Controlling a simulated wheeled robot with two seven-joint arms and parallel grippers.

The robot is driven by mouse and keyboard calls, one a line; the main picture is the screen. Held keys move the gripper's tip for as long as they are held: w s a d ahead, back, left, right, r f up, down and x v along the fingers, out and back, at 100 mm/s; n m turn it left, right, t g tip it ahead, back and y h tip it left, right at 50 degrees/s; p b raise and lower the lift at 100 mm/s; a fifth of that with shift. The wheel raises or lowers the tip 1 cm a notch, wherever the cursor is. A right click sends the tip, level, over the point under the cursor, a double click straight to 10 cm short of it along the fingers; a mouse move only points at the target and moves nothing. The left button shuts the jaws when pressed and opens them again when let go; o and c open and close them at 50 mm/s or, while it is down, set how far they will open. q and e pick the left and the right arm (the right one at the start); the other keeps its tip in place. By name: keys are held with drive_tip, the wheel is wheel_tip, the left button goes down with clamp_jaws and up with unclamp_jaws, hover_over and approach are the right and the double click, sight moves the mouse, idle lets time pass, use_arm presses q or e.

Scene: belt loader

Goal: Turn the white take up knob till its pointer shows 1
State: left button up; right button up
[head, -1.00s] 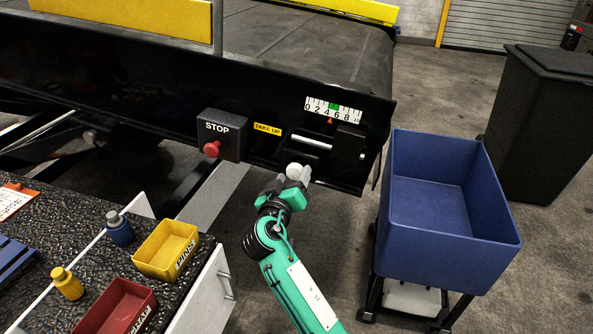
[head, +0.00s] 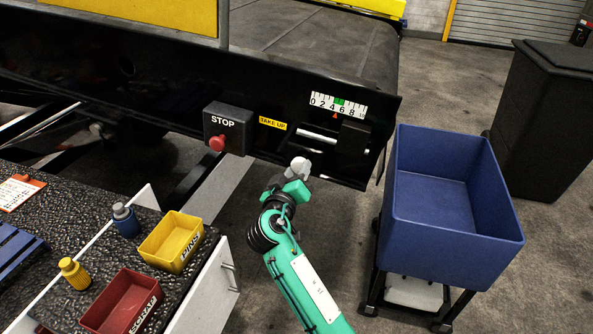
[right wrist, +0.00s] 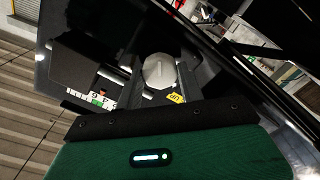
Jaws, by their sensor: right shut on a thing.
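The white take up knob (head: 301,164) is on the lower edge of the black belt frame, under the yellow TAKE UP label (head: 272,123). It also shows in the right wrist view (right wrist: 159,72), between the dark fingers. My right gripper (head: 299,170) is shut on the knob. The scale (head: 338,105) runs from 0 to 10 and has a green band near its middle. Its red pointer (head: 335,116) stands between 4 and 6, closer to 4. My left gripper is out of view.
A STOP box with a red button (head: 217,143) is left of the knob. A blue bin (head: 450,250) on a stand is to the right. A worktop at lower left holds a yellow bin (head: 172,241), a red bin (head: 121,302) and bottles.

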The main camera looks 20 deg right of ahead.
drive_tip(key=shift+r+n+p, duration=0.15)
drive_tip(key=shift+n+p, duration=0.3)
drive_tip(key=shift+n, duration=0.25)
drive_tip(key=n+p, duration=0.1)
drive_tip(key=n, duration=0.1)
drive_tip(key=shift+n+p, duration=0.7)
drive_tip(key=shift+n, duration=0.2)
drive_tip(key=n+p, duration=0.3)
drive_tip(key=n, duration=0.1)
drive_tip(key=n+p, duration=0.4)
drive_tip(key=n, duration=0.1)
drive_tip(key=shift+r, duration=0.1)
drive_tip(key=n+p, duration=0.4)
drive_tip(key=shift+n, duration=0.3)
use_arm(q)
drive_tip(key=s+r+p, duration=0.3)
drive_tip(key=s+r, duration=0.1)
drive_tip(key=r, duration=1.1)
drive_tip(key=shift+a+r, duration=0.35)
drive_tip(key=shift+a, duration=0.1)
use_arm(e)
drive_tip(key=shift+f+n, duration=0.2)
drive_tip(key=shift+n, duration=1.7)
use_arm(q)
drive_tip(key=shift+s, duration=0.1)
